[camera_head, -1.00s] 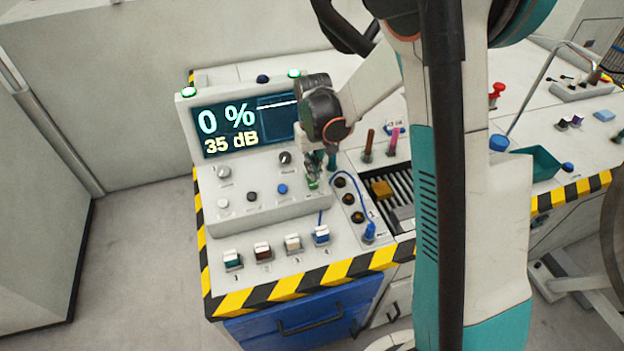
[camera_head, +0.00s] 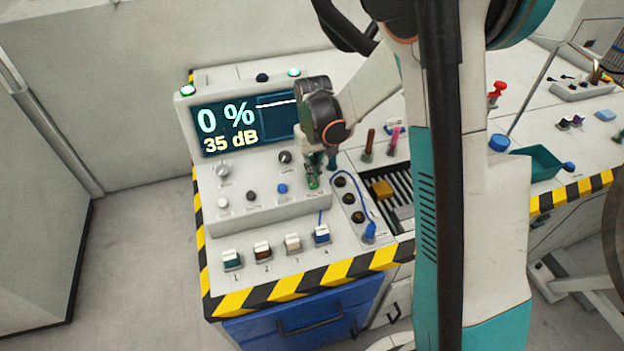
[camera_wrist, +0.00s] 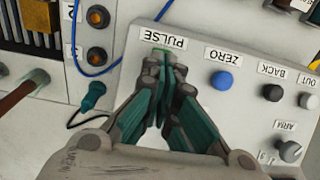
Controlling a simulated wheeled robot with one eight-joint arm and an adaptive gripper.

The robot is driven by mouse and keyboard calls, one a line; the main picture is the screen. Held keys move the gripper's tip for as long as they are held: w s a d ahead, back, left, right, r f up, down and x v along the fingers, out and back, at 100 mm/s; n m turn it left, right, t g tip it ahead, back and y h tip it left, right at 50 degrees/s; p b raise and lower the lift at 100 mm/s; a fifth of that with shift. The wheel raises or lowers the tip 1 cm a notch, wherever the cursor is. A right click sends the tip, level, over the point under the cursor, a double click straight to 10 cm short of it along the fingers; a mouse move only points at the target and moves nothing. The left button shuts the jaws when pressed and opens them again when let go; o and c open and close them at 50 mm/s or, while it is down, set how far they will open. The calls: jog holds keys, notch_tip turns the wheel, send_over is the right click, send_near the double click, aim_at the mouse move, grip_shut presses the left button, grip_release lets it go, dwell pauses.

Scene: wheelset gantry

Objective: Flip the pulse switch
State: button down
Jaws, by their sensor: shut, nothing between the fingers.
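The pulse switch (camera_wrist: 161,56) shows as a small green part under the PULSE label (camera_wrist: 163,39) in the wrist view, mostly hidden behind my fingertips. My gripper (camera_wrist: 160,72) is shut and empty, its fingertips right at the switch; I cannot tell whether they touch it. In the head view my gripper (camera_head: 314,182) points down at the right end of the sloped control panel (camera_head: 262,213), with a bit of green at its tips. The lever's position is hidden.
The blue ZERO button (camera_wrist: 222,82), a black BACK button (camera_wrist: 272,92) and the ARM knob (camera_wrist: 289,150) are close by. A blue cable (camera_head: 342,174) runs beside the panel. The display (camera_head: 240,124) reads 0 % and 35 dB. Colored blocks (camera_head: 292,243) stand in front.

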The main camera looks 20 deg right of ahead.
jog(key=shift+f+b, duration=0.65)
jog(key=shift+f, duration=0.25)
dwell(0.4)
jog(key=shift+r, duration=0.15)
notch_tip(320, 180, up, 7)
jog(key=p, duration=0.4)
dwell(0.5)
dwell(0.3)
jog(key=s+r+t, duration=0.3)
jog(key=s+r, duration=0.8)
jog(key=r, duration=0.3)
jog(key=s+r+t, duration=0.2)
jog(key=s+t, duration=0.2)
jog(key=s, duration=0.8)
jog(key=shift+r+b, duration=0.2)
jog(key=shift+b, duration=0.2)
